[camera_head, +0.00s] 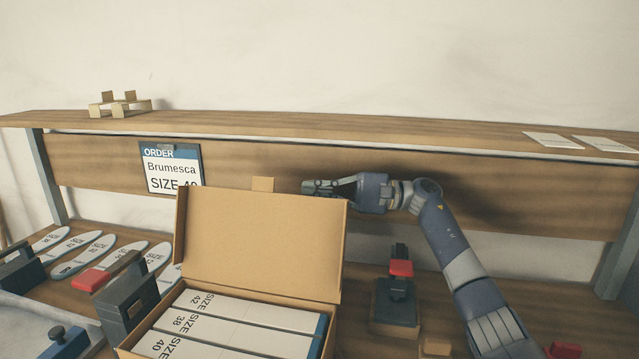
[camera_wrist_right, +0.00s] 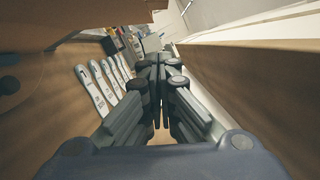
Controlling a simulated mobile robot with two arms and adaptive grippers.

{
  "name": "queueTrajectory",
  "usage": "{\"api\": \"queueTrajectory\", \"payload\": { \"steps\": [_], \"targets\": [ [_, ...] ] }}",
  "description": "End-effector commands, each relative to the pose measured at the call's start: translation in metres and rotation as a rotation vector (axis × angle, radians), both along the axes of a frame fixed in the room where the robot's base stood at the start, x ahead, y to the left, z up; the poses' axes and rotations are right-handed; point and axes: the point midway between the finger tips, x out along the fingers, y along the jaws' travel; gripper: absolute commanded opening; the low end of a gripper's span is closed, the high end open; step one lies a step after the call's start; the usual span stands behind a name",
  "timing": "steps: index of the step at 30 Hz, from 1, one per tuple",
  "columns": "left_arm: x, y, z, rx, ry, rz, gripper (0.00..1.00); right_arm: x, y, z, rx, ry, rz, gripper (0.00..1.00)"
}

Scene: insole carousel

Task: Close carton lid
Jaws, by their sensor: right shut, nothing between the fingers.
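The cardboard carton (camera_head: 150,340) stands open at the front of the bench. White boxes (camera_head: 215,333) marked with sizes 42, 38 and 40 fill the carton. My right gripper (camera_head: 318,187) is behind the lid's top right corner, shut and empty, and the lid hides part of it. In the right wrist view my fingers (camera_wrist_right: 160,95) are together, and brown board, probably the lid, shows at the upper left (camera_wrist_right: 60,28). My left gripper is not clearly visible.
Several insoles (camera_head: 85,255) lie on the bench at left. A dark device with a red handle (camera_head: 398,290) stands right of the carton. An order card (camera_head: 172,167) hangs on the back board (camera_head: 520,192), under a shelf (camera_head: 350,127).

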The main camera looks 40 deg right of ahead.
Motion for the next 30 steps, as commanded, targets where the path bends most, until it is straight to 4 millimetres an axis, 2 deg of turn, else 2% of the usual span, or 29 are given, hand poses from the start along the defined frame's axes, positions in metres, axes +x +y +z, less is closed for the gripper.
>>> {"api": "queueTrajectory", "payload": {
  "steps": [1,8,12,18,30],
  "targets": [
    [-0.004,0.005,0.01,0.006,0.006,0.0,0.4,0.007,0.012,0.006,0.002,0.0,0.005,0.0],
    [-0.006,0.011,0.031,0.013,0.01,0.001,0.4,0.036,0.053,0.012,0.003,0.0,0.004,0.0],
    [-0.004,0.008,0.037,0.011,0.007,0.002,0.4,0.023,0.061,0.014,-0.001,0.002,0.001,0.0],
    [0.002,0.0,0.046,0.0,-0.003,0.005,0.4,0.013,0.072,0.019,0.001,0.002,-0.001,0.0],
    [0.002,-0.001,0.048,-0.002,-0.003,0.003,0.4,0.009,0.076,0.02,0.002,0.002,-0.001,0.0]
  ]
}}
